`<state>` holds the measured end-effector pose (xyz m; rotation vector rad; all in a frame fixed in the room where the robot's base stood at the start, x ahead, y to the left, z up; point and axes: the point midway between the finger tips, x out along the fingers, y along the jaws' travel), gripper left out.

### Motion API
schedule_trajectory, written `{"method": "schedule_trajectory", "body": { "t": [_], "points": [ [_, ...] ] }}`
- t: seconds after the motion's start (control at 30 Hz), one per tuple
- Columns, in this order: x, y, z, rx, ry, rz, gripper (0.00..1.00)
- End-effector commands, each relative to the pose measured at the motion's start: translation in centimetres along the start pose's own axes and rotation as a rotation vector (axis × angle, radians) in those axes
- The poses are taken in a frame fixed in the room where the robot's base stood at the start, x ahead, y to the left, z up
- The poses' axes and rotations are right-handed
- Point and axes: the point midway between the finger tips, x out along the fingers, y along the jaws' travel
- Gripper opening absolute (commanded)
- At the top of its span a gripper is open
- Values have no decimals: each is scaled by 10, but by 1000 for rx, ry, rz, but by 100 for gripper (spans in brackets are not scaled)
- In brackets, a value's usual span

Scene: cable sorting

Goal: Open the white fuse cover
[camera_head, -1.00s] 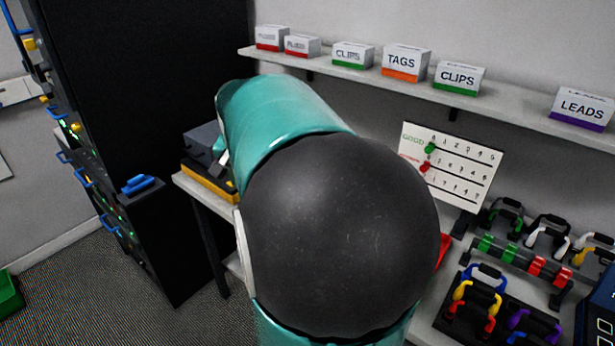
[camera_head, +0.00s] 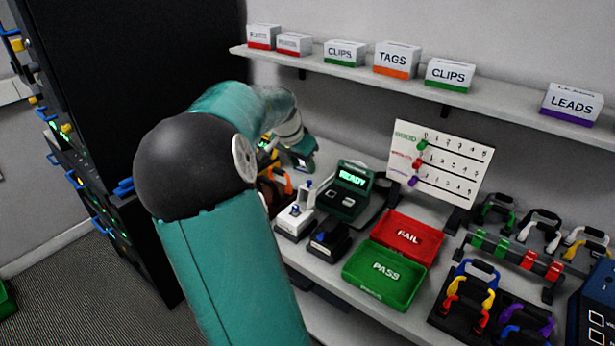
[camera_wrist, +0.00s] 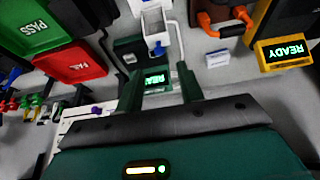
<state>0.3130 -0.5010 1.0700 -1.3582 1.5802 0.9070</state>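A small white unit with a blue knob (camera_head: 296,217) stands on the bench left of the green tester; it looks like the white fuse cover. A white box with a blue piece (camera_wrist: 153,22) at the top middle of the wrist view looks like the same unit. Whether its cover is open is too small to tell. My gripper (camera_wrist: 159,74) is open and empty, with its two dark green fingers apart. In the head view my gripper (camera_head: 303,160) hangs above the bench, behind the white unit and left of the green tester (camera_head: 345,192).
A dark box with a blue top (camera_head: 329,238) stands beside the white unit. A red FAIL tray (camera_head: 432,259) and a green PASS tray (camera_head: 352,268) lie to the right. A yellow READY unit (camera_wrist: 282,52) and orange-handled item (camera_wrist: 225,24) are at the wrist view's right.

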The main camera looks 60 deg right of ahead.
Motion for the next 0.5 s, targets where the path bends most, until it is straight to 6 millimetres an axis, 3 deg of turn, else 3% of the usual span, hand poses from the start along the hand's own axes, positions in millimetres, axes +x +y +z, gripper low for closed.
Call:
{"method": "schedule_trajectory", "body": {
  "t": [0.2,0.5],
  "points": [
    [43,1,0,2,-2,4,38],
    [66,0,0,1,-1,-1,38]
  ]
}}
